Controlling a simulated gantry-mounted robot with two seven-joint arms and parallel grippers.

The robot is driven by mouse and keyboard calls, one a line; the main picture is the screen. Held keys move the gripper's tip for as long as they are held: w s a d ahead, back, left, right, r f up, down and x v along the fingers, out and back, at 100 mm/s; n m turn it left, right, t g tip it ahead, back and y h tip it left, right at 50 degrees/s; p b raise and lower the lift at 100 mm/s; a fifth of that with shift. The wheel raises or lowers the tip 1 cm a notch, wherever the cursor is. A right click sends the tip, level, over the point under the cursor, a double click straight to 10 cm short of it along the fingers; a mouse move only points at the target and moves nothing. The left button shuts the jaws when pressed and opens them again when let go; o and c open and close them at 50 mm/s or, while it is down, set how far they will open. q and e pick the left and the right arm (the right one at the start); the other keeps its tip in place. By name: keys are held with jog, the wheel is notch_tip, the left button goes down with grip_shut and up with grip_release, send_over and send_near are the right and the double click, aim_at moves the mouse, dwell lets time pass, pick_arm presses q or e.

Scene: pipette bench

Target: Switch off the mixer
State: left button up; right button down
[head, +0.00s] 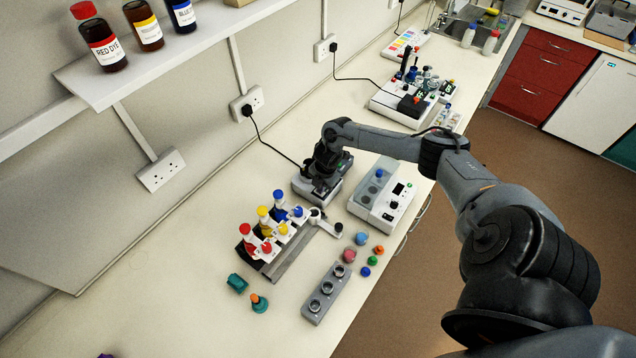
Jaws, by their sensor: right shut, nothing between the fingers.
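The mixer (306,191) appears to be the small grey box in the middle of the bench in the head view, with a black cable running from it to a wall socket. My right gripper (321,184) is over it, pointing down, shut and empty. The gripper and wrist hide much of the mixer's top. I cannot make out its switch, or whether the fingertips touch it. My left gripper is not in view.
A white block unit (383,206) with a display stands close right of the mixer. A pipette rack (281,262) with coloured tops is in front. A grey three-hole holder (327,294) and small coloured caps lie nearer. The shelf (150,68) holds dye bottles.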

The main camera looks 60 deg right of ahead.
aim_at(324, 193)
jog(key=shift+s+a+f, duration=0.1)
jog(key=shift+s+f, duration=0.1)
jog(key=shift+s, duration=0.15)
jog(key=shift+r, duration=0.15)
jog(key=shift+r+p, duration=0.5)
jog(key=shift+p, duration=0.1)
notch_tip(324, 193, up, 3)
jog(key=p, duration=0.3)
jog(key=shift+s+r, duration=0.1)
jog(key=shift+r, duration=0.5)
notch_tip(324, 193, up, 9)
jog(key=s+b, duration=0.1)
jog(key=shift+s+f, duration=0.1)
jog(key=shift+f, duration=0.05)
